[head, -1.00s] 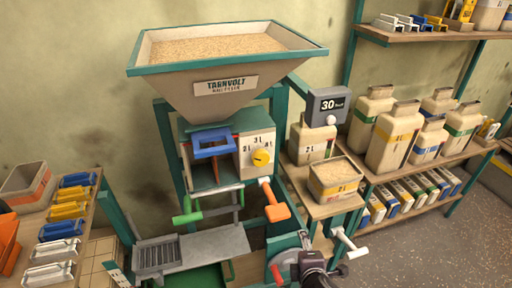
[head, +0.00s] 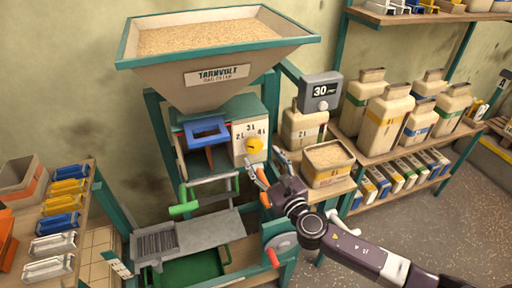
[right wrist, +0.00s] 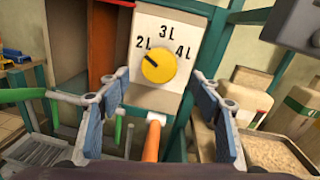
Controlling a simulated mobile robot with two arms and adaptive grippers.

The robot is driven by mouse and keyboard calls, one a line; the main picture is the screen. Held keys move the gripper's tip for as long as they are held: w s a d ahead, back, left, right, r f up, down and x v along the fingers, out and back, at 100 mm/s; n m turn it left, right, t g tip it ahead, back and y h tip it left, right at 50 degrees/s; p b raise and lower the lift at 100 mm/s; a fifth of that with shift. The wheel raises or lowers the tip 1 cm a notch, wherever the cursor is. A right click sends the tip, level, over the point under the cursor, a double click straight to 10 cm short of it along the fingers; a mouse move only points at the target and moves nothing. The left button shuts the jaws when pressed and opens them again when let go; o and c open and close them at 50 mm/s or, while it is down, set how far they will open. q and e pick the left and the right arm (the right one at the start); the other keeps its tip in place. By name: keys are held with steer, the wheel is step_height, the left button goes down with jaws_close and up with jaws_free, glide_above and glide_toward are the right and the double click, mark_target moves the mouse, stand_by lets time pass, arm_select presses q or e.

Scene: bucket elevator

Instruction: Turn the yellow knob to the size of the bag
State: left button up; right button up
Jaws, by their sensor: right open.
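The yellow knob (head: 254,145) sits on a white dial plate (head: 241,133) marked 2L, 3L and 4L, below the hopper. In the right wrist view the knob (right wrist: 159,68) shows a dark pointer mark aimed up-left, toward 2L. My right gripper (head: 266,164) is open, just below and in front of the knob. In the right wrist view its two blue-padded fingers (right wrist: 161,84) stand either side of the knob's line, with nothing between them held. No item is clearly identifiable as the bag. My left gripper is out of view.
The hopper (head: 222,75) is full of grain. An orange handle (right wrist: 153,138) is below the dial. A grain-filled open container (head: 325,178) stands right of my gripper, below a display reading 30 (head: 320,92). Shelves of containers (head: 385,120) stand at the right.

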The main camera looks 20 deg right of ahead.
mark_target(256, 148)
steer(key=w, duration=0.5)
steer(key=shift+w+a, duration=0.35)
steer(key=c, duration=1.2)
